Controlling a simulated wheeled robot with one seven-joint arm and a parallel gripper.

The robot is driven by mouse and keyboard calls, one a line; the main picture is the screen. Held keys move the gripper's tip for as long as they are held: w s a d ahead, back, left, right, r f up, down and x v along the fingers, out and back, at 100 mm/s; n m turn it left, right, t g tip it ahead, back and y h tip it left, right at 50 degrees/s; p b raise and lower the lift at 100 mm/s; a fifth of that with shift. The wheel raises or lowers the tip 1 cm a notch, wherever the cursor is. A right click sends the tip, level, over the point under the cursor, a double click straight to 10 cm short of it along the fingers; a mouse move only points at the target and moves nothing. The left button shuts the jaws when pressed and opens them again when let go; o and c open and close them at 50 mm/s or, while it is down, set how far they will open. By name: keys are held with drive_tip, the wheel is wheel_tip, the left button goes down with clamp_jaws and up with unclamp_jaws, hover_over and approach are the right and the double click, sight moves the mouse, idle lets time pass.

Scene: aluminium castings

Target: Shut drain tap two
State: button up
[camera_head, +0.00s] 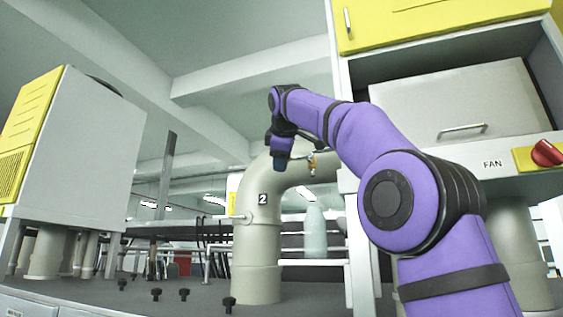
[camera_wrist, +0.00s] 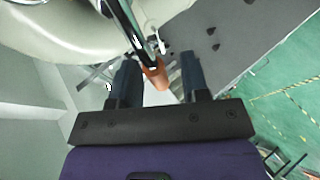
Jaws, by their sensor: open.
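A thick pale pipe (camera_head: 257,235) marked with a "2" label (camera_head: 263,198) rises from the bench and bends over to the right. A small brass and orange tap (camera_head: 312,163) shows by the bend, just right of my gripper (camera_head: 280,160). In the wrist view, a shiny metal bar ends in an orange tap handle (camera_wrist: 156,76). The two dark fingers of my gripper (camera_wrist: 158,66) stand apart, one on each side of the orange handle as seen from the wrist. I cannot tell whether either finger touches it.
Several black knobs (camera_head: 156,293) stand on the grey bench. A pale bottle (camera_head: 315,232) stands behind the pipe. A cabinet with a grey drawer (camera_head: 455,105) and a red knob (camera_head: 545,153) marked FAN is at right. A yellow-and-white box unit (camera_head: 75,145) is at left.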

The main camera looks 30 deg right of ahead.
drive_tip(key=v, duration=1)
drive_tip(key=shift+s+r, duration=0.1)
drive_tip(key=s+a+f+m+g+y, duration=0.1)
drive_tip(key=s+f+m, duration=0.2)
drive_tip(key=s+f, duration=0.5)
drive_tip(key=s+a+f+m+g+y, duration=0.2)
drive_tip(key=s+f, duration=0.6)
drive_tip(key=f, duration=2.1)
drive_tip(key=s+a+f+m+g+y, duration=0.1)
drive_tip(key=s+f+m, duration=0.4)
drive_tip(key=f, duration=1.3)
drive_tip(key=s+g+y, duration=0.1)
drive_tip(key=s, duration=0.1)
drive_tip(key=shift+s+a+f, duration=0.15)
drive_tip(key=shift+s+a, duration=0.05)
drive_tip(key=shift+s, duration=0.2)
